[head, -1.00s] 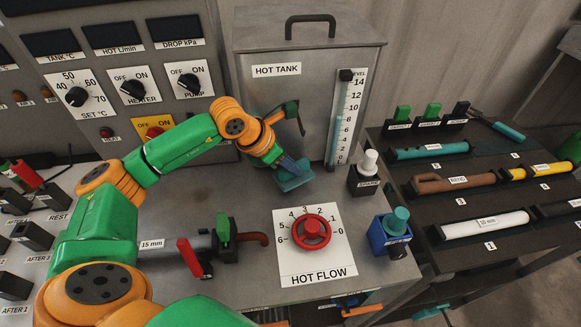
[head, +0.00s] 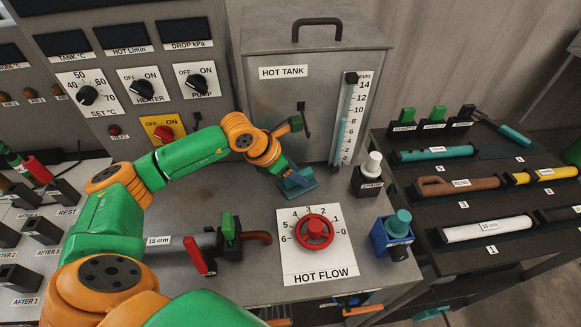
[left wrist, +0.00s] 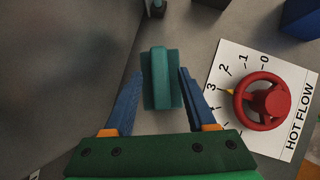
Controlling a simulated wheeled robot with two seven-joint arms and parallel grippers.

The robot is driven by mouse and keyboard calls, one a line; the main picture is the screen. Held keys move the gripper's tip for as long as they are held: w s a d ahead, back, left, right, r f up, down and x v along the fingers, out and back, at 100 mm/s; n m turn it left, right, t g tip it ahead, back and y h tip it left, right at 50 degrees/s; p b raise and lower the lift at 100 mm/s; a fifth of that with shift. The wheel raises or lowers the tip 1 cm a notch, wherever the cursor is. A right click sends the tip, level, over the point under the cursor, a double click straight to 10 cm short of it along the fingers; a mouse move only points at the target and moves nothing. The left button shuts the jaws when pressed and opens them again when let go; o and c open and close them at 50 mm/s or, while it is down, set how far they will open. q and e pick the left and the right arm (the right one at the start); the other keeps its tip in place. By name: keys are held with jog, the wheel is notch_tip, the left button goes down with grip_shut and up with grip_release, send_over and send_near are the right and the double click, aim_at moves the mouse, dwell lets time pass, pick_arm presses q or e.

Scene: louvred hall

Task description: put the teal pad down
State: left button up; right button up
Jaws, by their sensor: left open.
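The teal pad (head: 298,183) rests on the grey bench top in front of the hot tank (head: 310,100). In the left wrist view the pad (left wrist: 161,78) has a flat base with a raised grip bar along its middle. My left gripper (head: 287,178) is at the pad, with its blue fingers (left wrist: 155,95) open on either side of the grip bar. A gap shows between each finger and the bar. My right gripper is not in view.
The hot flow card with its red wheel (head: 314,232) lies close by, to the pad's front right. A white-topped stand (head: 367,178) and a blue block with a teal knob (head: 392,232) are further right. A pipe with a red lever (head: 191,256) is at the front left.

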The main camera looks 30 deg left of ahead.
pick_arm(q)
jog(key=shift+s+a+r+b, duration=0.2)
jog(key=shift+r+b, duration=0.1)
jog(key=shift+r, duration=0.2)
jog(key=b+v, duration=0.1)
jog(key=v, duration=1)
jog(key=shift+b, duration=0.3)
